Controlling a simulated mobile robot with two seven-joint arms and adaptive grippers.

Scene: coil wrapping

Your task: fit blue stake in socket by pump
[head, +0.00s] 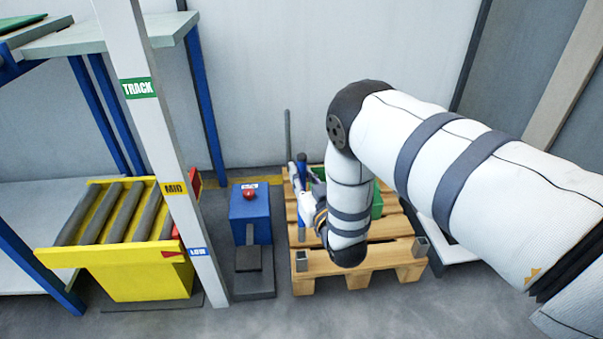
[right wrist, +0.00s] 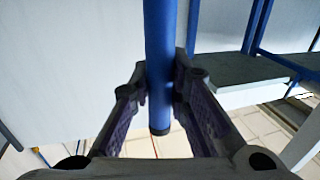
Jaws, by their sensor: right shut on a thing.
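The blue stake (right wrist: 160,60) stands upright between the fingers of my right gripper (right wrist: 160,92) in the right wrist view. Its dark lower end hangs just below the fingers. In the head view my right gripper (head: 307,203) is shut on the blue stake (head: 302,222) above the left side of the wooden pallet (head: 330,284); my wrist partly hides both. A grey open socket (head: 301,261) is at the pallet's front left corner, near the blue pump (head: 250,212) with a red button. The stake's lower end appears clear of this socket. My left gripper is not in view.
Another grey socket (head: 420,247) is at the pallet's front right corner. A grey stake (head: 287,135) stands at the back left. A green object (head: 377,201) on the pallet is mostly hidden by my arm. A yellow roller stand (head: 145,270) and white post (head: 150,110) are left.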

